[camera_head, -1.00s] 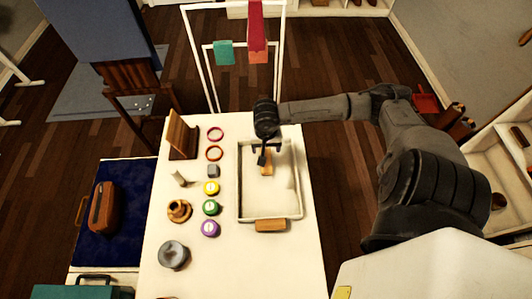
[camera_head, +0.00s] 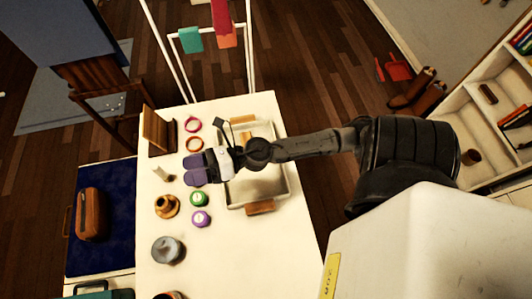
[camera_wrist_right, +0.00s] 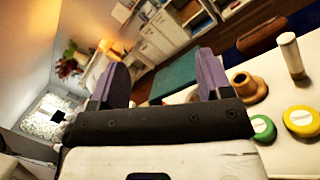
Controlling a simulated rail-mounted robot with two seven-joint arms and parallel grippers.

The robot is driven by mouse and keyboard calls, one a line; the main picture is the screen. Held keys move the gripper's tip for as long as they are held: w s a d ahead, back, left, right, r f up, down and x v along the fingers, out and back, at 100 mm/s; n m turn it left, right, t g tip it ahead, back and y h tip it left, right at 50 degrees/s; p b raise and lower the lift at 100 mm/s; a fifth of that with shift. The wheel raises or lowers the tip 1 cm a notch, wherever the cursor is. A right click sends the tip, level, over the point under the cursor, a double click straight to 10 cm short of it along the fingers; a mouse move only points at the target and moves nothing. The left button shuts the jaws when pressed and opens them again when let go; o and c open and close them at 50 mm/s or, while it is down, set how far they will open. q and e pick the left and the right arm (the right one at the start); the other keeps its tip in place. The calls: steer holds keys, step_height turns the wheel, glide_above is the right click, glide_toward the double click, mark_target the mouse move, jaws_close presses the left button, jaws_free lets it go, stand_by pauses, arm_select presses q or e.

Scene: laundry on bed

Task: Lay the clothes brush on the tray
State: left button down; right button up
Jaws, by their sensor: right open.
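The tray (camera_head: 285,180) is pale and shallow with wooden handles, and lies on the white table. A small wooden piece, which looks like the clothes brush (camera_head: 246,137), shows inside the tray near its far end. My right wrist covers much of that spot, so its full outline is hidden. My right gripper (camera_head: 195,168) is left of the tray, above the row of coloured discs. Its purple fingers are apart with nothing between them, as the right wrist view (camera_wrist_right: 160,85) also shows. My left gripper is not in view.
A green disc (camera_head: 198,198), a purple disc (camera_head: 201,218), a wooden spool-like piece (camera_head: 167,207) and a grey round lidded thing (camera_head: 168,250) stand left of the tray. A wooden upright stand (camera_head: 158,130) is farther back.

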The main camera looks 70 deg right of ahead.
steer(key=s+d+f+m+g+h, duration=0.1)
steer(key=s+d+f+m+h, duration=0.2)
steer(key=m+h, duration=0.65)
steer(key=s+d+f+m+g+h, duration=0.1)
steer(key=d+f+m+h, duration=0.3)
steer(key=m, duration=1.1)
steer(key=s+a+f+m+g+y, duration=0.1)
steer(key=s+a+f+m+g, duration=0.2)
steer(key=s, duration=0.4)
steer(key=s+a+f+m+g+y, duration=0.1)
steer(key=s+a+f+m+g, duration=0.2)
steer(key=s+f+m+g, duration=0.3)
steer(key=shift+s+a+f+g, duration=0.2)
steer(key=shift+s+f+g, duration=0.05)
steer(key=shift+s+g, duration=0.35)
